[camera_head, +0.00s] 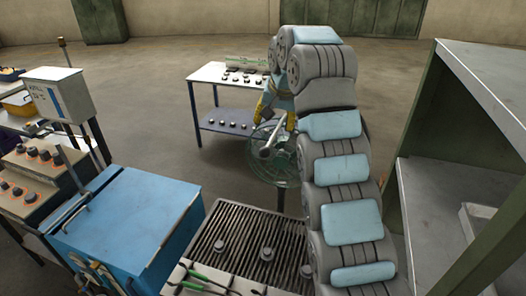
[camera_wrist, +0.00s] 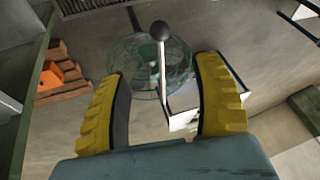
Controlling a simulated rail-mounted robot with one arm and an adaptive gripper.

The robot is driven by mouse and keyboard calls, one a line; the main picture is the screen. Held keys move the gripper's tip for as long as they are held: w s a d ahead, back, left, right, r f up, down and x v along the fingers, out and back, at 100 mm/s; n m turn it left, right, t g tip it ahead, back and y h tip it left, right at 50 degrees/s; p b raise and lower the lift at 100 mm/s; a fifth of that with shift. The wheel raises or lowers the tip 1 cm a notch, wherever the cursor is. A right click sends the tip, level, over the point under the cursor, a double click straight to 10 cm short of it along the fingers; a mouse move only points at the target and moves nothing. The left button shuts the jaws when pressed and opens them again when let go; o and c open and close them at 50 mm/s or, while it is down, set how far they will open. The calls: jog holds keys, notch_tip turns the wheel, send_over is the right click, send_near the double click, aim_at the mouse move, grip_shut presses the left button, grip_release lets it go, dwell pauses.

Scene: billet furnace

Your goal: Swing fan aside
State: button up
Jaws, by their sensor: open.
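The fan (camera_head: 277,153) is a round, greenish wire cage, partly behind my arm in the head view. In the wrist view the fan cage (camera_wrist: 150,66) lies beyond my fingers. A thin light rod with a dark ball knob (camera_wrist: 160,31) at its end shows in front of the cage, between the fingertips in the picture. My gripper (camera_wrist: 163,80) has two yellow ribbed fingers spread apart with nothing between their pads. In the head view my gripper (camera_head: 272,112) is beside the fan's upper edge, partly hidden. I cannot tell whether it touches the rod.
A slatted grate (camera_head: 240,240) with several dark knobs is in front. A blue cabinet (camera_head: 130,225) stands left of it. A white-topped table (camera_head: 215,75) stands behind the fan. A tall green-grey shelf (camera_head: 440,190) is close on the right. Open floor lies beyond the table.

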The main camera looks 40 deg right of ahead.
aim_at(265, 148)
jog(key=p+x, duration=0.3)
jog(key=x, duration=1.3)
jog(key=shift+w+f, duration=0.1)
jog(key=shift+w, duration=0.05)
grip_shut()
jog(key=shift+w+f+b, duration=0.1)
jog(key=shift+b, duration=0.25)
